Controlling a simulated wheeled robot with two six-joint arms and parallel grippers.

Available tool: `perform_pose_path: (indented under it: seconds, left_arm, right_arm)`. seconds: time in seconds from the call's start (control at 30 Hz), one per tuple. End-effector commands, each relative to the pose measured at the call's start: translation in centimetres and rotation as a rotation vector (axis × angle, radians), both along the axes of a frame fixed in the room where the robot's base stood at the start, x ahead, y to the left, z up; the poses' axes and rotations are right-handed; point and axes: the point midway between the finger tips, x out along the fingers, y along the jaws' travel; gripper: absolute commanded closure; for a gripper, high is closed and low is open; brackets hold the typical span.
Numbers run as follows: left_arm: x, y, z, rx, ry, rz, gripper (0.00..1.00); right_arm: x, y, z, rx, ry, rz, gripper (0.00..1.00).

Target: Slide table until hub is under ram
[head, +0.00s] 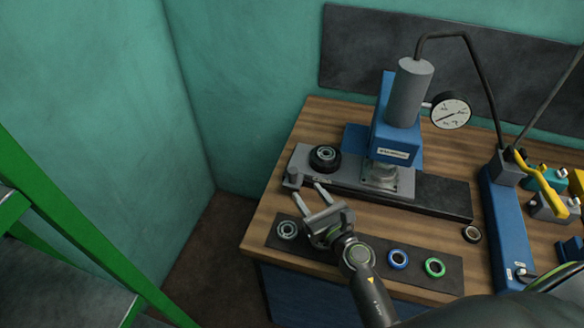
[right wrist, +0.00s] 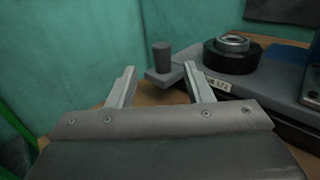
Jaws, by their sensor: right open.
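The grey sliding table (head: 343,176) lies on the wooden bench under the blue press (head: 392,135). The hub (head: 325,158), a black ring with a metal bearing in it, sits on the table's left part, left of the ram (head: 383,174). A grey handle post (head: 292,178) stands at the table's left end. My right gripper (head: 306,191) is open and empty, close to the post on its near side. In the right wrist view the post (right wrist: 161,56) shows beyond and between the fingertips (right wrist: 159,70), apart from them; the hub (right wrist: 231,54) is to their right. My left gripper is not in view.
A dark mat (head: 318,256) with several bearing rings lies along the bench front. A gauge (head: 450,112) and a blue pump (head: 508,215) with a hose stand to the right. A green-railed stair (head: 75,235) is at left.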

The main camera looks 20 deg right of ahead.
Motion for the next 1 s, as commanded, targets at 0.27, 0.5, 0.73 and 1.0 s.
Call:
perform_pose_path:
  seconds: [0.27, 0.5, 0.73, 1.0]
  left_arm:
    - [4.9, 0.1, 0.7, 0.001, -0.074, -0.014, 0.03]
    - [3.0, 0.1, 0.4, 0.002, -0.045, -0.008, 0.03]
    - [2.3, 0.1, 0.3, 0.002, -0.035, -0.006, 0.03]
    - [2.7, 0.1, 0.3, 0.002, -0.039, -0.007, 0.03]
  right_arm:
    - [5.3, 1.0, 0.0, 0.0, -0.001, 0.001, 0.54]
    - [8.4, 1.6, -0.1, 0.0, 0.0, 0.0, 0.54]
    - [9.4, 1.8, -0.1, 0.0, 0.001, 0.0, 0.54]
    - [9.4, 1.8, -0.1, 0.0, 0.001, -0.001, 0.58]
